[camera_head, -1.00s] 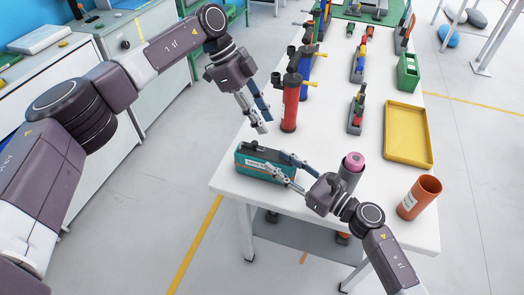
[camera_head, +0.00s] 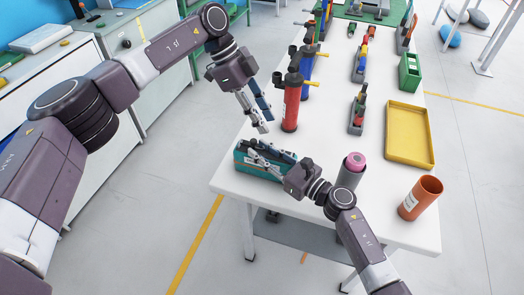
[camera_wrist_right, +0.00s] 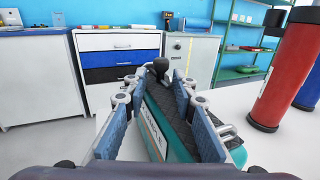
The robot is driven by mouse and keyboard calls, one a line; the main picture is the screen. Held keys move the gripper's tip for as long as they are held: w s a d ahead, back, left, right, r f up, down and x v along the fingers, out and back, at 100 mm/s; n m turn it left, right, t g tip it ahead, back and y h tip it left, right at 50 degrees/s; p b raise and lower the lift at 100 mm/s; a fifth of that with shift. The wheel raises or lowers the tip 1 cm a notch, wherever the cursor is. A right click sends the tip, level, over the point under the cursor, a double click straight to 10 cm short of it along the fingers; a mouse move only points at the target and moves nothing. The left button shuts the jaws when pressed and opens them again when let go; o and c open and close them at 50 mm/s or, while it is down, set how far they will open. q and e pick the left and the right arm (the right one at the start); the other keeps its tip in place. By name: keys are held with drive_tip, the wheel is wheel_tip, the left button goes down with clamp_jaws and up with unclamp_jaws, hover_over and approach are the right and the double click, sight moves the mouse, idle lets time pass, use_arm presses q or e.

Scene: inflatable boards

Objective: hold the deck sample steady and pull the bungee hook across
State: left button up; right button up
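The deck sample (camera_head: 250,170) is a teal block with a dark ribbed top, lying at the table's near left corner. In the right wrist view it (camera_wrist_right: 182,118) runs away from me between my fingers. A black knob-like piece (camera_wrist_right: 160,68) stands at its far end; I cannot tell whether this is the bungee hook. A small metal fitting (camera_wrist_right: 228,132) shows at its right edge. My right gripper (camera_head: 256,150) is open, with its fingers over the sample, one towards each side. My left gripper (camera_head: 262,124) is open and empty, above and behind the sample.
A red cylinder (camera_head: 291,106) stands on the white table (camera_head: 330,200) just behind the sample. A grey tube with a pink top (camera_head: 355,162) is close to my right wrist. An orange cup (camera_head: 420,197) and a yellow tray (camera_head: 409,137) are on the right.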

clamp_jaws()
drive_tip(key=shift+c, duration=2.4)
unclamp_jaws()
drive_tip(key=o, duration=0.4)
drive_tip(key=shift+o, duration=0.2)
drive_tip(key=v, duration=1.2)
drive_tip(key=shift+d, duration=0.15)
